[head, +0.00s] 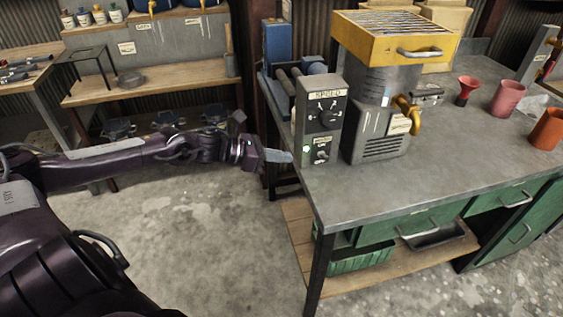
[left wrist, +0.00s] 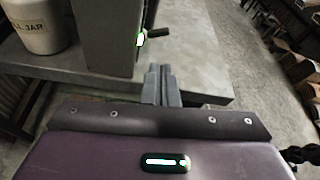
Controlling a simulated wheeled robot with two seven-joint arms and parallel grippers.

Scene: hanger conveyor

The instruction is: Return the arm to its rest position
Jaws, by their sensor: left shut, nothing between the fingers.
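My left arm reaches in from the left in the head view, stretched out level. Its gripper (head: 281,156) is at the left edge of the grey workbench (head: 400,185), just left of a grey control box (head: 318,125) with a dial marked speed. The fingers are together and empty. In the left wrist view the shut fingers (left wrist: 160,83) point toward the bench, with a grey box side and a green light close by. I cannot tell whether the fingers touch the box or bench. My right gripper is not in view.
A grey machine with a yellow top tray (head: 395,45) and yellow spout stands on the bench. Red and orange cups (head: 508,98) stand farther right. A wooden shelf unit (head: 150,85) is behind my arm. The concrete floor (head: 210,235) in front is clear.

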